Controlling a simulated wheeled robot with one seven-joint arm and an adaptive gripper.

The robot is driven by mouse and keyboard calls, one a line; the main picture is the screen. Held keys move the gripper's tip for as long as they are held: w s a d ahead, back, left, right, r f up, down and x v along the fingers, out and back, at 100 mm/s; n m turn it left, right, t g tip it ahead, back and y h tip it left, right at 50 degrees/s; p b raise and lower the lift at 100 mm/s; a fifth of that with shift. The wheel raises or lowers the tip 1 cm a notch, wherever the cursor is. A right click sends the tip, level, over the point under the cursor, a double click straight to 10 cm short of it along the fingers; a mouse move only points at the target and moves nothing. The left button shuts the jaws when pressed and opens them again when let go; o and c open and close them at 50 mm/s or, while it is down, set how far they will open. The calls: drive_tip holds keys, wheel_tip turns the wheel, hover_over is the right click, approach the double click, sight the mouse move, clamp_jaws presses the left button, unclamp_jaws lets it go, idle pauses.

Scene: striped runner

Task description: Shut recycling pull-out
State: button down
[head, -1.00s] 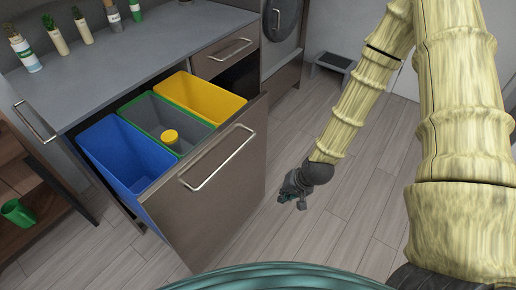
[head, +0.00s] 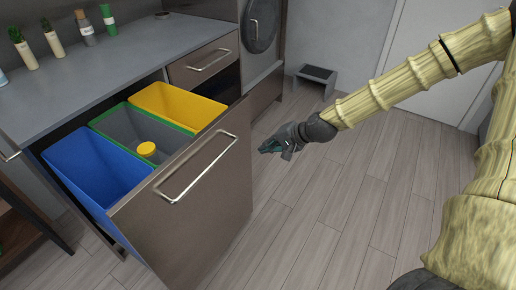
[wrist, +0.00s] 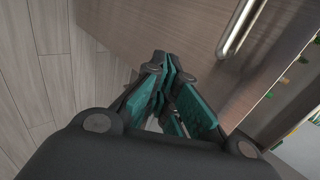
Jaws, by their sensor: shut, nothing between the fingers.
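The recycling pull-out (head: 198,225) is open, its brown front standing well out from the cabinet. It holds a blue bin (head: 75,190), a grey bin with a green rim (head: 125,128) and a yellow bin (head: 190,103). A yellow round object (head: 147,149) is in the grey bin. A metal bar handle (head: 197,165) runs along the upper front. My gripper (head: 263,150) is shut and empty, to the right of the front. In the wrist view, the gripper (wrist: 172,75) points at the brown front (wrist: 150,28), with the handle (wrist: 240,27) at upper right. I cannot tell whether it touches.
The grey counter (head: 100,65) holds small potted plants (head: 52,38) and bottles (head: 86,28). A closed drawer (head: 203,62) sits beside the pull-out, with a washer-like appliance (head: 262,25) beyond. A dark step stool (head: 316,80) stands by the wall. The wood floor (head: 330,210) is clear.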

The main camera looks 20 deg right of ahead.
sight(235, 150)
drive_tip(key=shift+w+a+r+x, duration=0.2)
drive_tip(key=shift+r+x, duration=0.1)
drive_tip(key=shift+x, duration=1.75)
drive_tip(key=shift+w+a+r+x, duration=0.15)
drive_tip(key=shift+w+r+x, duration=0.15)
drive_tip(key=shift+x, duration=1.75)
drive_tip(key=shift+w+a+r+x, duration=0.2)
drive_tip(key=shift+r+x, duration=0.1)
drive_tip(key=shift+x, duration=1.75)
drive_tip(key=shift+r, duration=0.1)
